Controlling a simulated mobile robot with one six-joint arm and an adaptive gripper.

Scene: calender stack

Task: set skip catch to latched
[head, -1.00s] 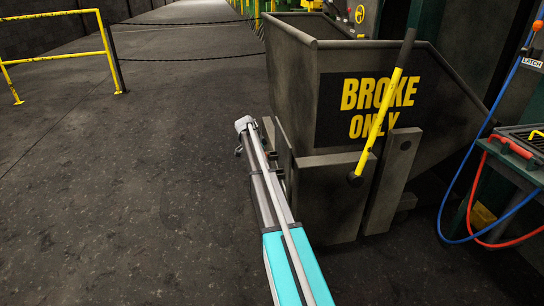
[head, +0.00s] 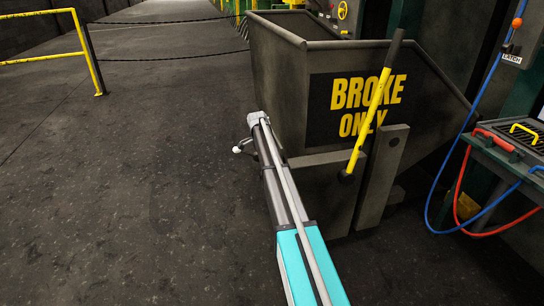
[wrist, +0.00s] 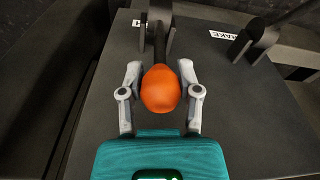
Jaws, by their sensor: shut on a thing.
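In the wrist view my gripper (wrist: 161,92) has its two grey fingers around an orange ball knob (wrist: 161,90), shut on it. The knob sits at the end of a black lever (wrist: 160,40), which runs up the picture. A white label (wrist: 138,22) beside the lever is mostly hidden. In the head view the dark skip (head: 300,75) reads "BROKE ONLY". A yellow lever (head: 368,120) with a black grip leans across its front.
In the wrist view a black lever (wrist: 258,38) stands by a "MAKE" label (wrist: 223,35). In the head view another orange knob (head: 517,22) is near a "LATCH" label (head: 512,59). Hoses (head: 440,190) hang at right. A yellow rail (head: 85,50) is at left; the left floor is clear.

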